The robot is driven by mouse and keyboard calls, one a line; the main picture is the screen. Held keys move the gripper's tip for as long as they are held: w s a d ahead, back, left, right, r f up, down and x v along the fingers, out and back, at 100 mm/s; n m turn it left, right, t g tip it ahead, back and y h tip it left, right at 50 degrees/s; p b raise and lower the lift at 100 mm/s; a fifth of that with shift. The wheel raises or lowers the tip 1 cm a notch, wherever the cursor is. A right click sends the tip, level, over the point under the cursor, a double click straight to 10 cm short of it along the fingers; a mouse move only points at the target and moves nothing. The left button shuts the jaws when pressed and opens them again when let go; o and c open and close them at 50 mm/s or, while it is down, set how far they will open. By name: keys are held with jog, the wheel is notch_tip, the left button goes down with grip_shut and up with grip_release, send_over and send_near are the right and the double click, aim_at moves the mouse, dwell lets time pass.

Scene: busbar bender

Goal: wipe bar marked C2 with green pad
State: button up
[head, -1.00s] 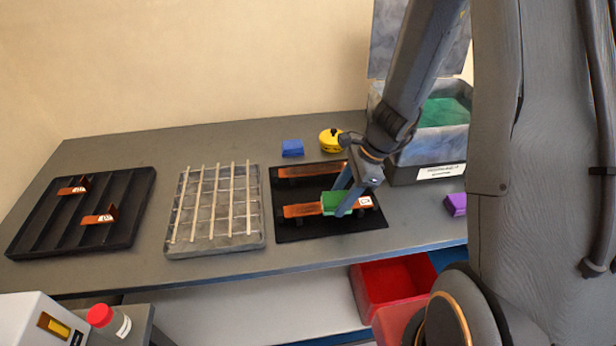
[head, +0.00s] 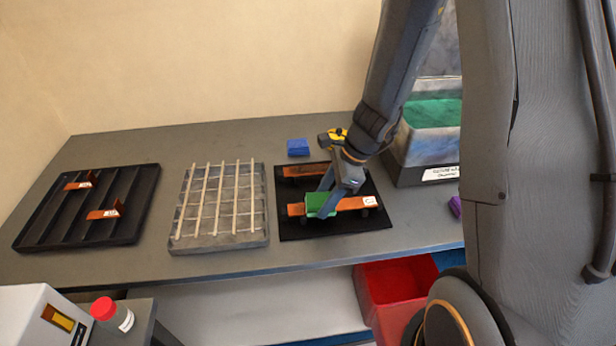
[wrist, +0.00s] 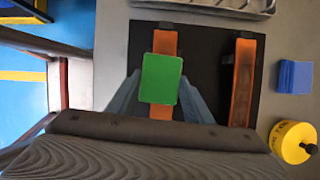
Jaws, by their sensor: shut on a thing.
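My gripper (head: 330,195) is shut on the green pad (head: 320,205), which lies across the left part of the front copper bar (head: 352,203) on the black mat (head: 345,228). That bar has a white label at its right end, which seems to read C2. In the wrist view the green pad (wrist: 161,79) covers the middle of the front bar (wrist: 164,43), with a blue-grey finger on each side. Whether the pad presses on the bar is hard to tell. A second copper bar (head: 300,171) lies behind, partly hidden by my gripper in the head view.
A blue pad (head: 298,147) and a yellow round container (head: 326,138) stand behind the mat. A grey rack with pale rods (head: 218,245) and a black tray (head: 50,240) holding bent copper pieces are left. A grey bin (head: 432,150) stands right, near a purple pad (head: 455,206).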

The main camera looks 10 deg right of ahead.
aim_at(309, 201)
jog(key=shift+a+f, duration=0.1)
jog(key=shift+a, duration=0.4)
jog(key=shift+a+r, duration=0.2)
jog(key=shift+a, duration=0.55)
jog(key=shift+a+f, duration=0.15)
jog(key=shift+a, duration=0.2)
jog(key=shift+w+a, duration=0.1)
jog(key=shift+a, duration=0.25)
notch_tip(309, 201, up, 4)
jog(key=p, duration=0.2)
jog(key=shift+d+f+p, duration=0.1)
jog(key=shift+f+p, duration=0.15)
jog(key=shift+p, duration=0.05)
notch_tip(309, 201, up, 5)
jog(key=p, duration=0.5)
jog(key=shift+f, duration=0.1)
jog(key=shift+d, duration=0.1)
